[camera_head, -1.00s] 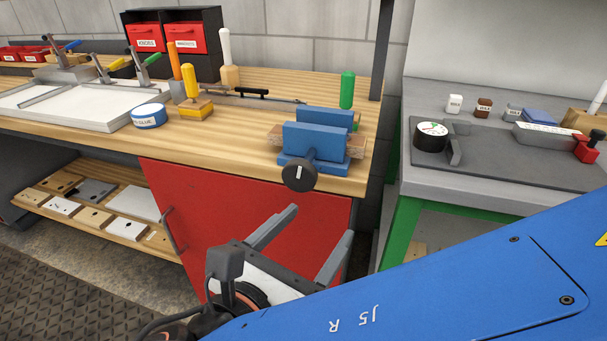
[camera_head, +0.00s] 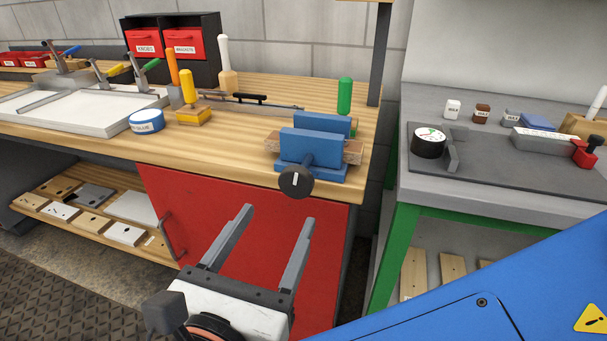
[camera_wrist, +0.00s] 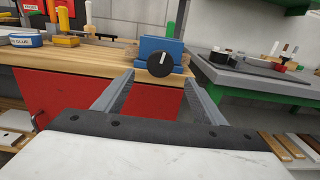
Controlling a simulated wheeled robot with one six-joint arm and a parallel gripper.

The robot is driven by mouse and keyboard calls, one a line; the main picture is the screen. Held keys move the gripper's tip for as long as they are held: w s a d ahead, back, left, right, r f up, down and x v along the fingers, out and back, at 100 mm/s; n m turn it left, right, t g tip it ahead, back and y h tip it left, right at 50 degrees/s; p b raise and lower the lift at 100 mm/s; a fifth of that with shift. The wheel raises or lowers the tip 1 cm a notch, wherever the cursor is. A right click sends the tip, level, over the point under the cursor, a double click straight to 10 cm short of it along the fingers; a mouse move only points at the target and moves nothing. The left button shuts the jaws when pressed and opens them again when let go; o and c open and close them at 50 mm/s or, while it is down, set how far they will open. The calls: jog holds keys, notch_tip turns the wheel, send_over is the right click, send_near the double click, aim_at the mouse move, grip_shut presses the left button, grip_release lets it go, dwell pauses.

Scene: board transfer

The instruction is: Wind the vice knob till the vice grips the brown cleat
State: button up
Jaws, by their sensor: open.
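The blue vice (camera_head: 313,146) stands at the right front edge of the wooden bench. Its black round knob (camera_head: 296,182) with a white mark faces me over the edge. The brown cleat (camera_head: 353,150) lies between the blue jaws, its ends sticking out at both sides; I cannot tell if the jaws touch it. My gripper (camera_head: 277,229) is open and empty, below and in front of the knob, apart from it. In the wrist view the knob (camera_wrist: 160,64) shows beyond and above the two fingers, its white mark near upright, with the vice (camera_wrist: 152,46) behind it.
A green-handled tool (camera_head: 345,96) stands behind the vice. A blue-and-white tape roll (camera_head: 147,121) and a yellow-handled tool (camera_head: 188,92) stand to the left. A red cabinet door (camera_head: 230,205) is under the bench. A grey table (camera_head: 420,182) with green legs stands right.

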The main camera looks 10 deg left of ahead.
aim_at(294, 188)
jog(key=w, duration=1.1)
jog(key=shift+d, duration=0.4)
jog(key=c, duration=1)
